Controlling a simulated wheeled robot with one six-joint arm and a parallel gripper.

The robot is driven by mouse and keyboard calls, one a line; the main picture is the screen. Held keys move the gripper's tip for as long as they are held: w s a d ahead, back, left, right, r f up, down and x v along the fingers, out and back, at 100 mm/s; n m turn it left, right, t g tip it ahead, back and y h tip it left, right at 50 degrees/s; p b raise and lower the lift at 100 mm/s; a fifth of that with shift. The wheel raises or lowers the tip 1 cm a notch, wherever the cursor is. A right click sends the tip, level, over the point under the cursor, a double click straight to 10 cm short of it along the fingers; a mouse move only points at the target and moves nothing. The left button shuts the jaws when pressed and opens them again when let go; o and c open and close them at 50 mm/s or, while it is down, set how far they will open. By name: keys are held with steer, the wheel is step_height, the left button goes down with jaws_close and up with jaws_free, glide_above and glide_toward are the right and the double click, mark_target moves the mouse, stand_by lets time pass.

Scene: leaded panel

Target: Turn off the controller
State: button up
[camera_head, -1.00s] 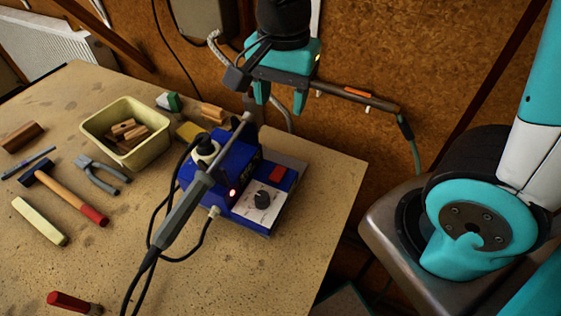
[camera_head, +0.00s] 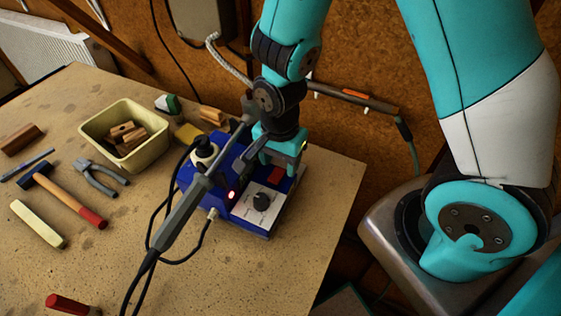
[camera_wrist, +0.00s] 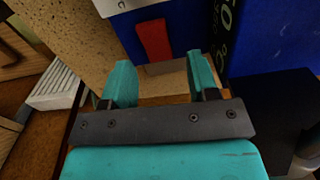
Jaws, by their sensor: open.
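In the wrist view the red switch (camera_wrist: 155,40) lies just ahead of the gap between my two teal fingertips (camera_wrist: 160,70). I cannot tell whether a finger touches the panel.
A soldering iron (camera_head: 182,213) with a dark cable slants across the controller's left side. A cream bin (camera_head: 152,151) of wood blocks, pliers (camera_head: 100,177) and a hammer (camera_head: 68,199) lie left on the bench. The bench's right edge is close to the controller. A wall with a pipe stands behind.

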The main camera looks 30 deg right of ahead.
steer(key=shift+f, duration=0.65)
steer(key=c, duration=0.9)
steer(key=shift+s+a+t+h+b, duration=0.15)
steer(key=shift+a+t+h+b, duration=0.1)
steer(key=shift+t+h+b, duration=0.35)
steer(key=shift+r+t+h, duration=0.15)
steer(key=shift+t+h, duration=0.15)
steer(key=shift+h, duration=0.3)
